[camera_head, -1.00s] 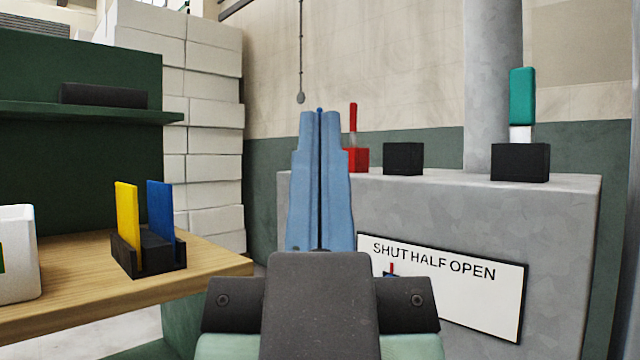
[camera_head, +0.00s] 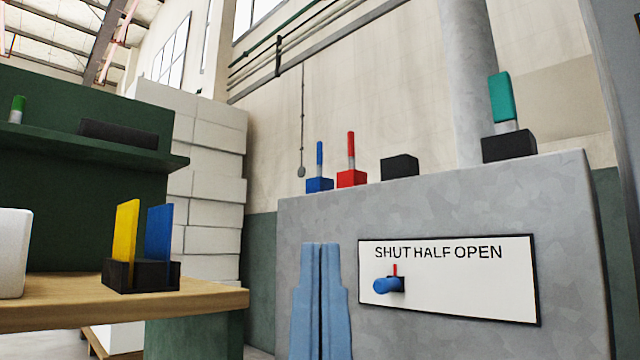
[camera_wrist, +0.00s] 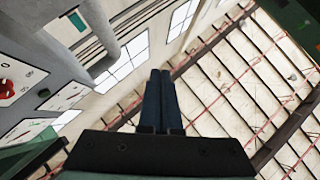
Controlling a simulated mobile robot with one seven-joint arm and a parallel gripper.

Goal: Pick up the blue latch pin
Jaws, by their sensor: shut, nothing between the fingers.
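A thin upright blue pin (camera_head: 319,158) stands in a blue block (camera_head: 319,185) on top of the grey press (camera_head: 330,215), left of a similar red pin (camera_head: 351,152) in a red block. I take it for the blue latch pin. My gripper (camera_head: 320,246) points upward in front of the press, shut and empty. Its pale blue fingertips are below the blue pin in the picture and apart from it. In the wrist view the closed fingers (camera_wrist: 160,76) point toward the roof. I cannot make out the blue pin there.
The press front has a "SHUT HALF OPEN" panel (camera_head: 465,280) with a blue knob (camera_head: 388,285). A black block (camera_head: 399,167) and a teal handle (camera_head: 502,98) are on top. At left, a wooden table (camera_head: 215,299) bears a rack (camera_head: 140,275) with yellow and blue plates.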

